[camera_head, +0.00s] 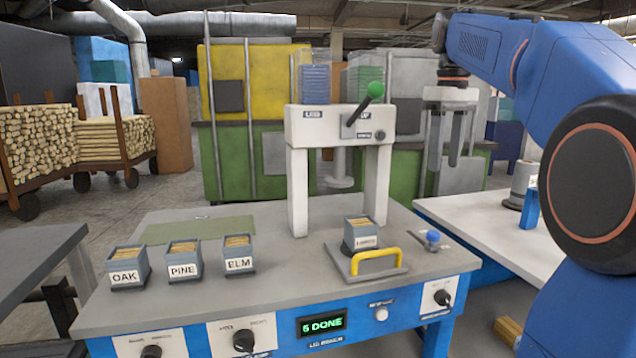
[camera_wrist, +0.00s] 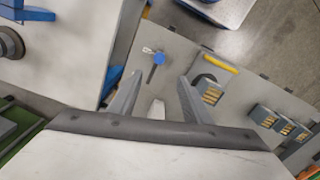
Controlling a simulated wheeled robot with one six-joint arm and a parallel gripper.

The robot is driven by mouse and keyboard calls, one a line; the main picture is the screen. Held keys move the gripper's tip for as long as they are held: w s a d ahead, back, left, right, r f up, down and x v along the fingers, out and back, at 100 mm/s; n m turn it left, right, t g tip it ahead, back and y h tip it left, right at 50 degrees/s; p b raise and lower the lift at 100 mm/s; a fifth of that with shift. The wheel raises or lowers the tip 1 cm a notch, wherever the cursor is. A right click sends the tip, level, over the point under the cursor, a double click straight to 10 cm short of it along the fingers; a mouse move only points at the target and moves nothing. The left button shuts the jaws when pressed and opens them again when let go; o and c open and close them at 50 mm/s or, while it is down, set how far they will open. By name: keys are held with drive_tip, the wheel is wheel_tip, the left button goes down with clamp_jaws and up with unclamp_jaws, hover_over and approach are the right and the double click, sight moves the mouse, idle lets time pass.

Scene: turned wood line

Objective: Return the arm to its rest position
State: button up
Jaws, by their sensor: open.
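My gripper (camera_head: 451,140) hangs from my blue arm at the upper right of the head view, above the gap between the workbench and the white table. Its fingers point down and stand apart, with nothing between them. In the wrist view my gripper (camera_wrist: 158,92) shows two spread fingers over the bench, also empty. A grey box with a label (camera_head: 361,233) stands on the plate with the yellow handle (camera_head: 377,261), under the press (camera_head: 338,125). The press lever with its green knob (camera_head: 375,90) is raised and tilted to the right.
Boxes marked OAK (camera_head: 126,267), PINE (camera_head: 183,261) and ELM (camera_head: 238,254) stand on the left of the workbench (camera_head: 215,295). A display (camera_head: 322,323) reads "5 DONE" or "6 DONE". A blue-headed item (camera_head: 432,237) is near the bench's right edge. A white table (camera_head: 478,225) is at right.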

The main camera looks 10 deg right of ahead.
drive_tip(key=s+a+f+m+t, duration=0.1)
drive_tip(key=s+a+f, duration=0.4)
drive_tip(key=f, duration=0.6)
drive_tip(key=s+a+f+m+t, duration=0.1)
drive_tip(key=s+a+f+t, duration=0.1)
drive_tip(key=s+a+f, duration=0.3)
drive_tip(key=s+a+f+m+t, duration=0.1)
drive_tip(key=s+a+f, duration=0.4)
drive_tip(key=s+f, duration=0.6)
wheel_tip(320, 180, down, 7)
drive_tip(key=shift+s+r+t, duration=0.1)
drive_tip(key=shift+s+t, duration=0.3)
drive_tip(key=shift+a, duration=0.1)
drive_tip(key=shift+c, duration=0.5)
